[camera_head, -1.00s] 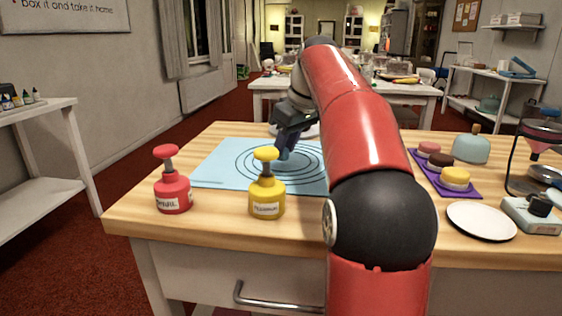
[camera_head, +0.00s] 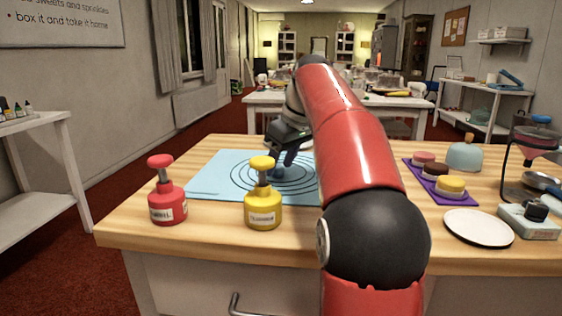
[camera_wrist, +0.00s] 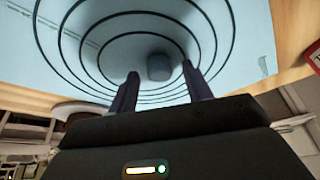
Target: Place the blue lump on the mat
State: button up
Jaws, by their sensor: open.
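The blue lump (camera_head: 279,173) rests on the light blue mat (camera_head: 215,176), which is printed with dark concentric circles. In the wrist view the lump (camera_wrist: 159,68) is a small rounded block inside the inner rings of the mat (camera_wrist: 250,40). My gripper (camera_head: 286,160) is low over the mat, pointing down at the lump. In the wrist view my gripper's two dark fingers (camera_wrist: 159,76) are apart, one on each side of the lump, with visible gaps. The yellow pump bottle and my arm hide part of the mat in the head view.
A red pump bottle (camera_head: 167,192) and a yellow pump bottle (camera_head: 263,196) stand at the table's front left. On the right are a purple tray (camera_head: 460,193) of small cakes, a white plate (camera_head: 479,228), a scale (camera_head: 530,221) and a pale blue dome (camera_head: 467,155).

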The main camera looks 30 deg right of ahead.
jog(key=p+v, duration=0.4)
jog(key=v, duration=0.8)
